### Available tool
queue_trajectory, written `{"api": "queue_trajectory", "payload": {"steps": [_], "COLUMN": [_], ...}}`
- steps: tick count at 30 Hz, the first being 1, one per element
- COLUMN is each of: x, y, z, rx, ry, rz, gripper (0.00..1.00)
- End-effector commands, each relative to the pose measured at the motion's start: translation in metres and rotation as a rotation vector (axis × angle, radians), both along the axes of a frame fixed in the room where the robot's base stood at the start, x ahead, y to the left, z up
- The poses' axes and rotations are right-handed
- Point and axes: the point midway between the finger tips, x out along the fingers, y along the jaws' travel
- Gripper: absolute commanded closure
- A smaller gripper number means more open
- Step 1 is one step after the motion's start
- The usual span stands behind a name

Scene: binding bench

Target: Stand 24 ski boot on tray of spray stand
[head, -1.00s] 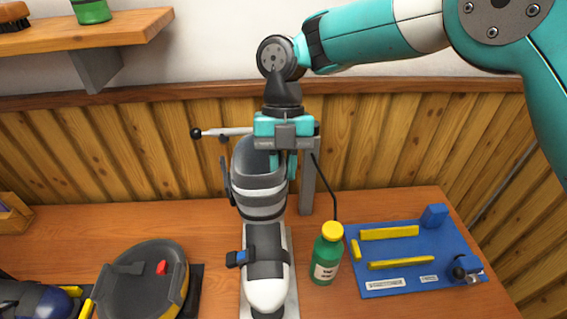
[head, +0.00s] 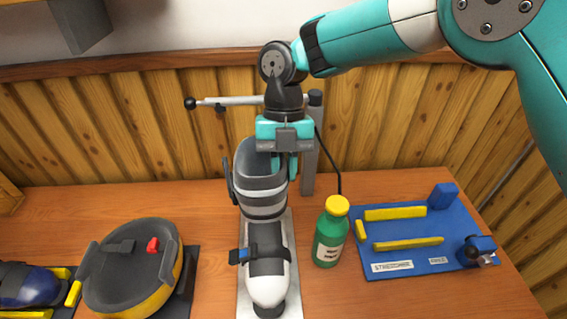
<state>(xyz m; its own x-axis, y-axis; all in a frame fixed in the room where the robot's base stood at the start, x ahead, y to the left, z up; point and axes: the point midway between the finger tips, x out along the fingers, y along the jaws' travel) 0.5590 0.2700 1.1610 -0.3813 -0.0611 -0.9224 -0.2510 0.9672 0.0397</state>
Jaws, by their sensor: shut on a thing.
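The ski boot (head: 265,265), white and dark grey with a blue-and-black buckle, is upright in the middle of the head view, toe toward me. My gripper (head: 284,165) is above it, shut on the boot's upper cuff at its right side. The spray stand has a pale flat tray (head: 284,233) under the boot, a grey post (head: 310,170) behind it, and a silver arm (head: 230,103) with a black knob at the top. The boot overlaps the tray in the picture; I cannot tell whether its sole touches it. No number on the boot is legible.
A green bottle (head: 331,235) with a yellow cap stands close to the tray's right. A blue board (head: 410,257) with yellow bars lies farther right. A round black-and-yellow fixture (head: 135,270) and a dark blue boot (head: 30,287) are at the left. Bare bench lies behind the fixture.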

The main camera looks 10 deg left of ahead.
Motion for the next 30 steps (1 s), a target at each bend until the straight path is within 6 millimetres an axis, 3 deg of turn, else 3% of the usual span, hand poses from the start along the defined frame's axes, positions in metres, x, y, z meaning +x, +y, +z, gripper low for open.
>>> {"api": "queue_trajectory", "payload": {"steps": [15, 30], "x": [0.0, 0.0], "y": [0.001, 0.001], "z": [-0.043, -0.046], "rx": [0.004, 0.003], "ry": [-0.002, -0.002], "rz": [0.002, 0.001], "gripper": [1.0, 1.0]}}
